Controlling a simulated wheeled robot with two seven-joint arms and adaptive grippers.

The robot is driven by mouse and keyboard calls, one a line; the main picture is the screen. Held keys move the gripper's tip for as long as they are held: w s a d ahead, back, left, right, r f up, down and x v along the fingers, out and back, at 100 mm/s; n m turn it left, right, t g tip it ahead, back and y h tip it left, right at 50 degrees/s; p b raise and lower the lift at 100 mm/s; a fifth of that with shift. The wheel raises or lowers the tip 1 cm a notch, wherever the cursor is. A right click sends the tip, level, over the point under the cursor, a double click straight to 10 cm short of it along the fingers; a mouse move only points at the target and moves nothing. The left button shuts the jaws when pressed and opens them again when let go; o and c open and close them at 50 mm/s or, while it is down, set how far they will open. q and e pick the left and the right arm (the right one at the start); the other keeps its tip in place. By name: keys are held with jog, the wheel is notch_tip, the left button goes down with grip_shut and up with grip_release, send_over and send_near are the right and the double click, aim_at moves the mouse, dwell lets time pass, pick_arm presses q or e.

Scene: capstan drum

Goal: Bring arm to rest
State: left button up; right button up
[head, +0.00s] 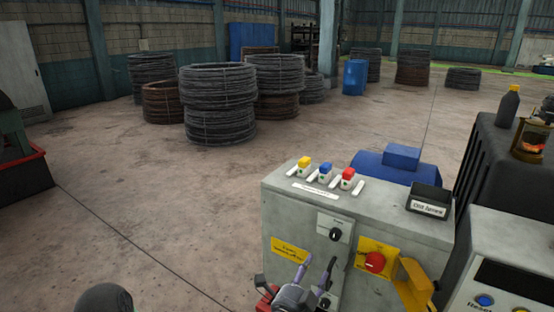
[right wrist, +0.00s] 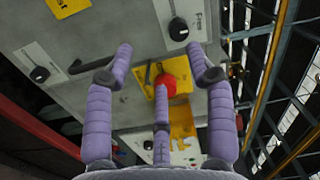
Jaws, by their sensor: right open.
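My right gripper (head: 319,262) is in front of the lower front face of the grey control box (head: 290,215). In the right wrist view its purple fingers (right wrist: 158,52) are spread apart with nothing between them. Beyond them is the box front, with a red knob (right wrist: 166,86) on a yellow plate, a black knob (right wrist: 40,74) and another black knob (right wrist: 178,30). In the head view the red knob (head: 375,262) is right of the gripper and the upper black knob (head: 336,234) is above it. My left gripper is not in view.
Yellow, blue and red buttons (head: 325,173) and a small black labelled bin (head: 429,200) are on the box top. A yellow bracket (head: 413,283) sticks out at its right. A bottle (head: 508,106) and a lantern (head: 533,138) stand further right. The floor (head: 130,200) on the left is clear.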

notch_tip(320, 180, down, 24)
jog(key=n+g+y+p, duration=0.4)
jog(key=n+g+y, duration=0.3)
jog(key=n, duration=0.5)
jog(key=s+f+n+g+y+p, duration=0.1)
jog(key=s+f+n+g+y, duration=0.1)
jog(key=s+f, duration=0.2)
jog(key=s+f+n+g+y, duration=0.2)
jog(key=s+f+g, duration=0.1)
jog(key=s, duration=0.8)
jog(key=s+f+n+g+y+p, duration=0.1)
jog(key=s+f+n+g+y, duration=0.1)
jog(key=s+f, duration=0.4)
jog(key=shift+s+a+n+g+p, duration=0.2)
jog(key=shift+s+n+g+p, duration=0.15)
jog(key=shift+s+g, duration=0.5)
jog(key=shift+s, duration=0.1)
